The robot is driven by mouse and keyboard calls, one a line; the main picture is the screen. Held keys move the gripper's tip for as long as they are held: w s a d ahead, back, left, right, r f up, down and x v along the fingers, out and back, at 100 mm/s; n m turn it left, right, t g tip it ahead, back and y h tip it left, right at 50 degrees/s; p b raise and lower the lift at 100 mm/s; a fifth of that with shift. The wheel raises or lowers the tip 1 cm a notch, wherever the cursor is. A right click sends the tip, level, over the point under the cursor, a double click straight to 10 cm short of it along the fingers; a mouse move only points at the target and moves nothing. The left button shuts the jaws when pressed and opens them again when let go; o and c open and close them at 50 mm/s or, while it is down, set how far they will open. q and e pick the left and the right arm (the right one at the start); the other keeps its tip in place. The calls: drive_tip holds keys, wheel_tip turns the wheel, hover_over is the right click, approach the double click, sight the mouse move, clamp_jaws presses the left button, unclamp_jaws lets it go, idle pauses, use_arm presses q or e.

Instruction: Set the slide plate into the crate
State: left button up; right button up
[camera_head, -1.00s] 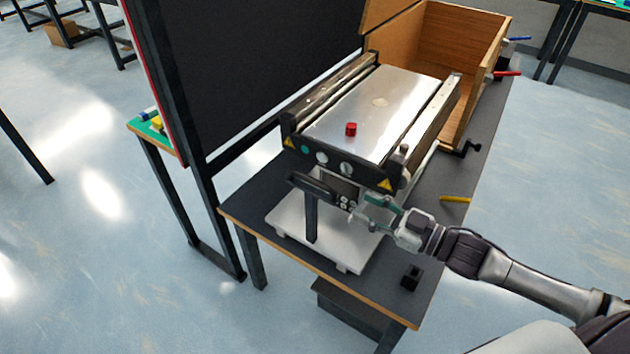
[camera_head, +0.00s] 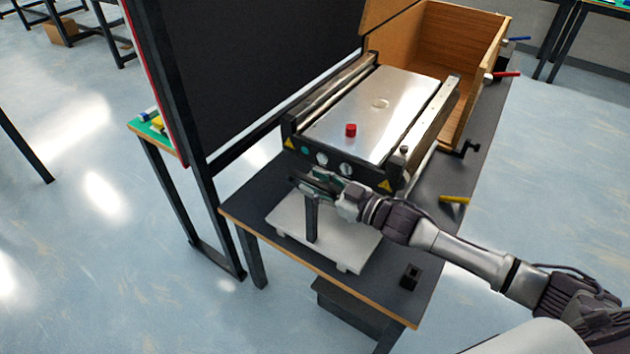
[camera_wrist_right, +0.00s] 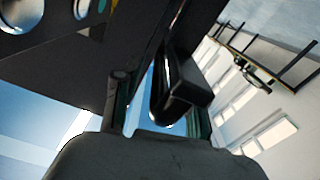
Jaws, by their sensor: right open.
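The slide plate appears to be the flat silver plate (camera_head: 375,110) on top of the mini conveyor, with a round mark in it and a red knob (camera_head: 351,130) near its front end. The open wooden crate (camera_head: 485,65) stands behind the conveyor; its visible inside looks empty. My right gripper (camera_head: 312,184) is open at the conveyor's front, below the panel, at the black handle (camera_head: 311,215). In the right wrist view a black bar (camera_wrist_right: 185,90) runs close in front of the fingers; contact cannot be told. My left gripper is out of view.
A yellow bar (camera_head: 454,199) and a small black block (camera_head: 410,276) lie to the right. A dark upright panel (camera_head: 260,70) stands on the left.

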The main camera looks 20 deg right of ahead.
drive_tip(key=shift+w+a, duration=0.1)
drive_tip(key=shift+w, duration=0.05)
clamp_jaws()
drive_tip(key=shift+r, duration=0.1)
idle(0.4)
